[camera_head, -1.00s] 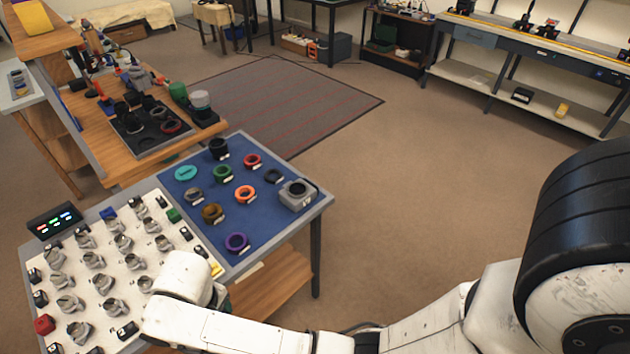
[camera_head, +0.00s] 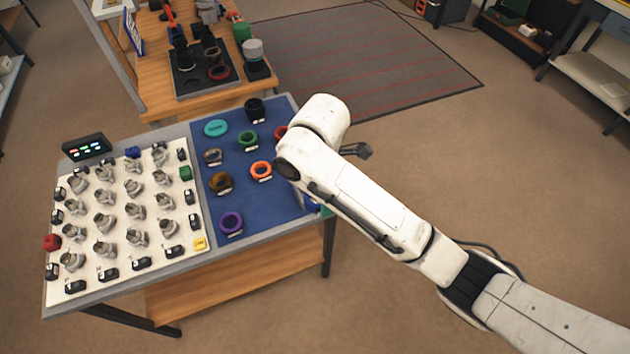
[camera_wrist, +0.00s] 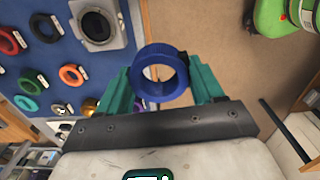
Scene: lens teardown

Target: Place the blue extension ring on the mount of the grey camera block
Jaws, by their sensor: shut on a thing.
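The blue extension ring (camera_wrist: 160,70) is held between the teal fingers of my gripper (camera_wrist: 160,78) in the wrist view. Its open bore faces the camera. The grey camera block (camera_wrist: 97,22) lies on the blue mat, above and left of the ring in the wrist view. Its round mount shows as a pale ring around a dark centre. The ring and the block appear apart; the height between them is hard to tell. In the head view my arm hides the block, and only a bit of blue shows beneath the wrist.
The blue mat (camera_head: 287,204) carries other rings, including a purple one (camera_head: 231,222), an orange one (camera_head: 261,170) and a green one (camera_head: 247,139). A white board (camera_head: 150,238) with several grey parts fills the left of the table. The table edge is close to the block.

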